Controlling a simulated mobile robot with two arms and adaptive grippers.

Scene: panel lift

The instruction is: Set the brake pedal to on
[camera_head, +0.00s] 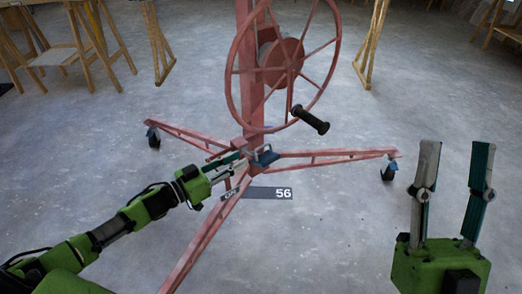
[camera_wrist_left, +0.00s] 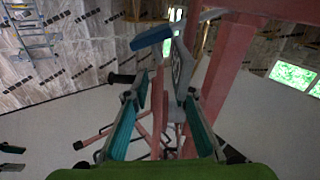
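The red panel lift (camera_head: 248,95) stands on a base with spread legs. The brake pedal (camera_head: 265,156) is a small blue plate low on the mast, where the legs meet; it also shows at the top of the left wrist view (camera_wrist_left: 153,36). My left gripper (camera_head: 238,164) is beside the mast, close to the pedal and left of it. In the left wrist view its two teal-padded fingers are apart, with red and grey lift parts seen between and beyond them; I cannot tell whether they touch. My right gripper (camera_head: 456,143) is open and empty, pointing up, well right of the lift.
The large red handwheel (camera_head: 284,60) and its black handle (camera_head: 310,120) are above the pedal. Base legs reach left, right (camera_head: 340,154) and toward me. Wooden trestles (camera_head: 75,45) stand behind; the floor at right is clear.

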